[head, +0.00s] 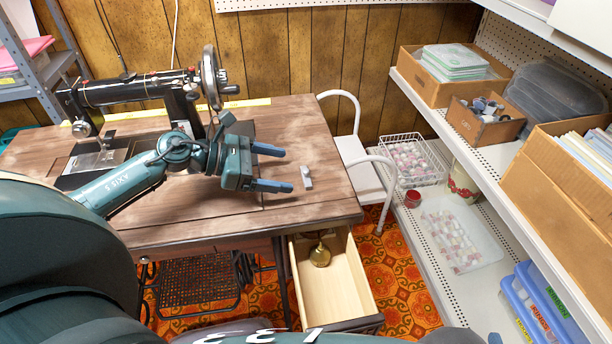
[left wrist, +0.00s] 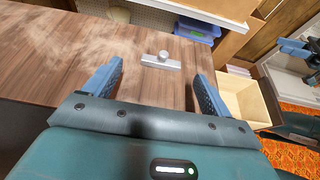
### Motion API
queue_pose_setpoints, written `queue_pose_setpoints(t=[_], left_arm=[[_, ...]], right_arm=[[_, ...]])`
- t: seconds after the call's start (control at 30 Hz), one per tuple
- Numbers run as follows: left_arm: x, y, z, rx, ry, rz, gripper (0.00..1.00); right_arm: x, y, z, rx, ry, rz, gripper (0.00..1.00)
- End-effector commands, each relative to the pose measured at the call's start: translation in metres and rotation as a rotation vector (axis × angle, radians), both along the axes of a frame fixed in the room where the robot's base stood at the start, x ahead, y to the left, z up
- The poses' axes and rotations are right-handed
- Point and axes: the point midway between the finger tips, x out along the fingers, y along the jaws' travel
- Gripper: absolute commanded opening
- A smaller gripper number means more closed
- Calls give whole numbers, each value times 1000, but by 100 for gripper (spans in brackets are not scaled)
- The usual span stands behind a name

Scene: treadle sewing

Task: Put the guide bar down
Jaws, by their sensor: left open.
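The guide bar (head: 307,177) is a small pale metal bar with a round knob on it. It lies on the wooden sewing table (head: 330,205) near its right end. In the left wrist view the bar (left wrist: 161,64) lies crosswise beyond the fingertips, apart from both. My left gripper (head: 286,169) is open and empty, its blue fingers pointing at the bar from the left. It also shows in the left wrist view (left wrist: 158,72). What looks like part of my right gripper (left wrist: 302,60) shows at the right edge there, too small to read its jaws.
The black sewing machine (head: 140,90) stands at the table's back left, with a yellow ruler (head: 248,103) behind. An open drawer (head: 335,285) holding a brass object (head: 320,256) juts out below. A white chair (head: 362,165) and loaded shelves (head: 445,118) stand at right.

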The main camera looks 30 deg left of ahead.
Motion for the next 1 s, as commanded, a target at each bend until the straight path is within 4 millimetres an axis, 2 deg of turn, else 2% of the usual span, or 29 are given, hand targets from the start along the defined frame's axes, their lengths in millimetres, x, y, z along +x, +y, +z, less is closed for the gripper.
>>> queue_pose_setpoints(t=[0.33, 0.67, 1.0], left_arm=[[23, -36, -16, -4, -2, 0, 84], [26, -41, -19, -1, 0, 0, 83], [25, -40, -19, -1, 0, 0, 55]], right_arm=[[0, -1, 2, 5, 0, -2, 36], [0, -2, 2, 4, -1, -5, 36], [0, -2, 2, 4, -1, -6, 36]])
